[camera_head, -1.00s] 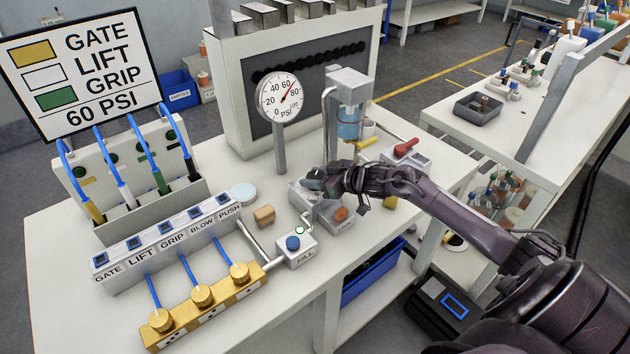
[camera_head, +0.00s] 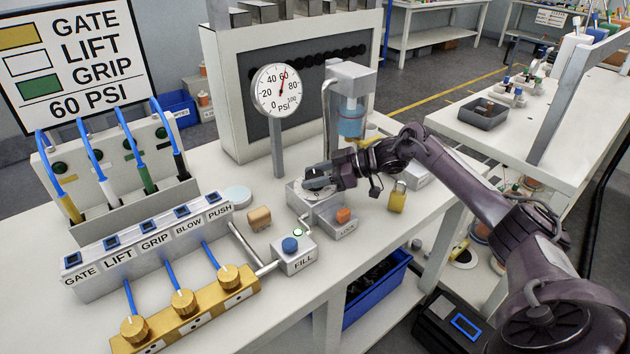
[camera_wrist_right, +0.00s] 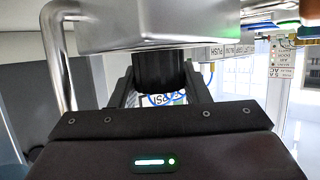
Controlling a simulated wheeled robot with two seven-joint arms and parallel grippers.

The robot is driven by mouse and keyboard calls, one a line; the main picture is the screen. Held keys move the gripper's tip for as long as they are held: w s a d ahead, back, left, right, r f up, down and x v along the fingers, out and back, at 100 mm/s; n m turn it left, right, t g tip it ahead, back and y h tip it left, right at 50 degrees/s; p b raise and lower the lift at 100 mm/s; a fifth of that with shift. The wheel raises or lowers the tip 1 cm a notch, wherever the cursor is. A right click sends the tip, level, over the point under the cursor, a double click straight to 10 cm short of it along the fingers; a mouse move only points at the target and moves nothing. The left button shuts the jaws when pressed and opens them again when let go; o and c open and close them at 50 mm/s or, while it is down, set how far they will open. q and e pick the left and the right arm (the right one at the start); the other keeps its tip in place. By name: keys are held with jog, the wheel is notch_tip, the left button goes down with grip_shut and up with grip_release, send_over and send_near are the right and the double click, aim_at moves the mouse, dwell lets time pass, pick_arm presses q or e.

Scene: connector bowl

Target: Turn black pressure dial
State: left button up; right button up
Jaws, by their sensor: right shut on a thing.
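The black pressure dial (camera_head: 316,182) sits on a small grey box (camera_head: 298,194) near the middle of the table. My right gripper (camera_head: 328,180) is shut on the dial, reaching in from the right. In the right wrist view the dial (camera_wrist_right: 158,68) is a dark cylinder between the two fingers, against a metal housing (camera_wrist_right: 155,25). The round pressure gauge (camera_head: 277,92) stands behind on a grey post, its red needle pointing up and slightly right, near 60. The sign (camera_head: 75,62) reads 60 PSI. My left gripper is not in view.
The orange-topped LOCK box (camera_head: 343,222), the FILL box (camera_head: 292,255) with a blue button, and a yellow padlock (camera_head: 398,198) are close to the gripper. A press-like fixture (camera_head: 350,95) rises behind it. Hoses and gold fittings occupy the left side.

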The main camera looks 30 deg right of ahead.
aim_at(321, 175)
dwell(0.3)
jog(key=o, duration=1)
jog(key=b+v, duration=0.1)
jog(key=v, duration=0.6)
jog(key=shift+b, duration=0.3)
jog(key=shift+s+d+r, duration=0.15)
jog(key=shift+d+r, duration=0.05)
jog(key=shift+d, duration=0.05)
